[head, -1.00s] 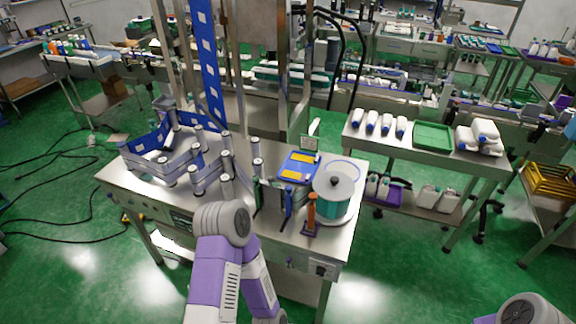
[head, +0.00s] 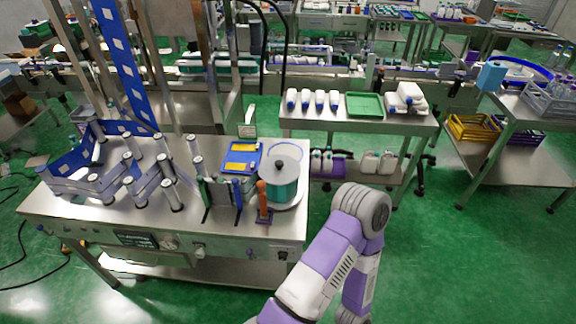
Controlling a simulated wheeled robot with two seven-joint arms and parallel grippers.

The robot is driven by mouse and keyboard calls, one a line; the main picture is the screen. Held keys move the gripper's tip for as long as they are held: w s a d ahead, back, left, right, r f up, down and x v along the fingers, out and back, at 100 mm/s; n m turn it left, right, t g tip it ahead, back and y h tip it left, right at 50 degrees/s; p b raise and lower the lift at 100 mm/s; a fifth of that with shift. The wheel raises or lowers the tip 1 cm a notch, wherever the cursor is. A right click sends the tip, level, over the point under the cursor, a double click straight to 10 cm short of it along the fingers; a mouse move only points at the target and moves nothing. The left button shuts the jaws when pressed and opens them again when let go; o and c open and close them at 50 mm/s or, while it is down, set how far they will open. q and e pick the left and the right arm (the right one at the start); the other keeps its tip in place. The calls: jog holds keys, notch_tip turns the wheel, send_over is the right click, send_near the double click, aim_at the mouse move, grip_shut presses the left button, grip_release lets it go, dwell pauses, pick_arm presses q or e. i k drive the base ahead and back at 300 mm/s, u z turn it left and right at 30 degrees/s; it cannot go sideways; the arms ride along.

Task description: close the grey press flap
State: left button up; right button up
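The steel bench (head: 110,212) with the label-roller machine stands at the left in the head view. Near its right end are a blue plate with yellow pads (head: 242,157), a teal pot with a grey round lid (head: 279,166) and an orange upright handle (head: 262,197). A small pale upright plate (head: 250,116) stands behind the blue plate. The grey press flap is too small or too like its surroundings to single out with certainty, and I cannot tell its angle. One purple and white arm of mine shows at the bottom centre, elbow up. Neither gripper is in view.
A steel side table (head: 327,121) with white bottles and a green tray (head: 365,105) stands behind and right of the bench. Shelves with yellow crates (head: 473,128) are farther right. Green floor (head: 435,260) is clear at the front right.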

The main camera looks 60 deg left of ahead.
aim_at(220, 191)
jog(key=z, duration=0.95)
jog(key=k, duration=1.9)
jog(key=u, duration=1.6)
